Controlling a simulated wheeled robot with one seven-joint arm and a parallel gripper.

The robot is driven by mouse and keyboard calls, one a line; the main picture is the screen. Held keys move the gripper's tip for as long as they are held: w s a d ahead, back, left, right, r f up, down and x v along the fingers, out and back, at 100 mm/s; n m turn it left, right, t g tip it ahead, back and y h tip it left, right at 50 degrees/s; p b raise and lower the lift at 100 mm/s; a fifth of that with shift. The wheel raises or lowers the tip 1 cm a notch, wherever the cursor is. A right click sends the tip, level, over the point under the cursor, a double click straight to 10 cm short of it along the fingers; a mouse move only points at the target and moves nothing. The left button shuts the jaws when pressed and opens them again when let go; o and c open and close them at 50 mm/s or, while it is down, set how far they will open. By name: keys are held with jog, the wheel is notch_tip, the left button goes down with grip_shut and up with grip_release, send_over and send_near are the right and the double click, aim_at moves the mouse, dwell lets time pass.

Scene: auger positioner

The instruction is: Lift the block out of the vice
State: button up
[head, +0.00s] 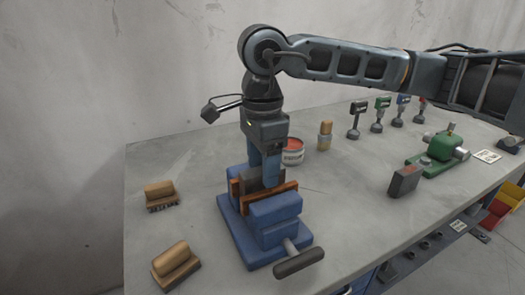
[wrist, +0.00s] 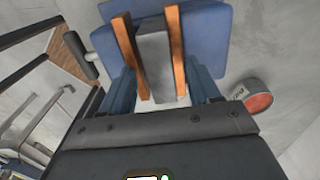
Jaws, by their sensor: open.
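The blue vice (head: 275,215) stands on the grey bench, with orange-brown jaw plates. A dark grey block (head: 268,178) sits upright between the plates. In the wrist view the block (wrist: 154,65) lies between the two orange plates (wrist: 176,50), and the vice body (wrist: 215,38) is behind. My gripper (head: 262,170) points straight down over the vice. Its blue fingers stand on either side of the block, one at the far left and one at the near right. Finger contact cannot be told.
Two wooden brushes (head: 160,195) (head: 175,262) lie left of the vice. A red-topped tin (head: 292,150) and a wooden-handled brush (head: 325,135) stand behind it. A grey-red block (head: 404,181) and a green machine (head: 443,147) are to the right. The vice handle (head: 299,262) sticks out in front.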

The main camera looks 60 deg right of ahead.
jog(key=shift+c, duration=0.2)
grip_shut()
dwell(0.4)
dwell(0.9)
jog(key=shift+s+a+b, duration=0.15)
jog(key=shift+s+b, duration=0.05)
jog(key=shift+b, duration=0.4)
dwell(0.3)
jog(key=shift+r, duration=0.15)
jog(key=shift+r+p, duration=1.3)
jog(key=shift+r, duration=2.6)
